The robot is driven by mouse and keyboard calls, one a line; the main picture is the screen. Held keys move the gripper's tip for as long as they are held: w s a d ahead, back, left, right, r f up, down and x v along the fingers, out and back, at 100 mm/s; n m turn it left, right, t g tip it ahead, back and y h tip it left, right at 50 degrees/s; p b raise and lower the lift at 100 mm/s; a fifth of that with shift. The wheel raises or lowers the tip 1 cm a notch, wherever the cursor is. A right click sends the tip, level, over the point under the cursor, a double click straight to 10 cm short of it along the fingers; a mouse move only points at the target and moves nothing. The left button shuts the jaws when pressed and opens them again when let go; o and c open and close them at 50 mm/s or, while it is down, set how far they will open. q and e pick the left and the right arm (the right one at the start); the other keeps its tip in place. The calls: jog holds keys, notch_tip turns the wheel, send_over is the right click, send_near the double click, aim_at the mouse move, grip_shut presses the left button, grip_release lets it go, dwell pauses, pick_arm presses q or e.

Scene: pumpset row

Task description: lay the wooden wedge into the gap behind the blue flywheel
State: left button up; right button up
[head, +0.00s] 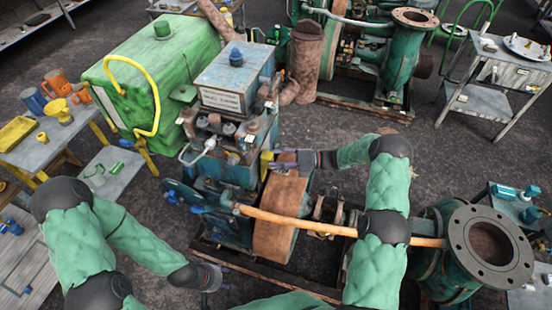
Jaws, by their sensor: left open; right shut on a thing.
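The blue flywheel (197,203) is seen nearly edge-on at the left of the engine, in the middle of the head view. My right gripper (283,163) reaches in from the right above the rusty brown wheel, beside the engine block. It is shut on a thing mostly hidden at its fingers. A small yellow piece (266,164) shows by its fingertips; I cannot tell whether this is held or is the wooden wedge. The gap behind the flywheel is not clearly visible. My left gripper (222,277) is open, low in front of the pumpset's base frame.
A long wooden pole (300,222) crosses in front of the rusty wheel (283,200). A large flanged pipe (490,248) stands at the right. A green tank (155,75) with a yellow rail is behind left. Benches with jugs (55,82) are at the left edge.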

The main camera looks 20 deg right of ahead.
jog(key=shift+f, duration=0.55)
jog(key=shift+f+b, duration=0.65)
jog(key=shift+f, duration=0.1)
dwell(0.8)
jog(key=shift+f, duration=0.1)
dwell(0.4)
jog(key=shift+f+b, duration=0.4)
jog(key=shift+f, duration=0.45)
jog(key=shift+a, duration=0.1)
jog(key=shift+f, duration=0.15)
dwell(0.6)
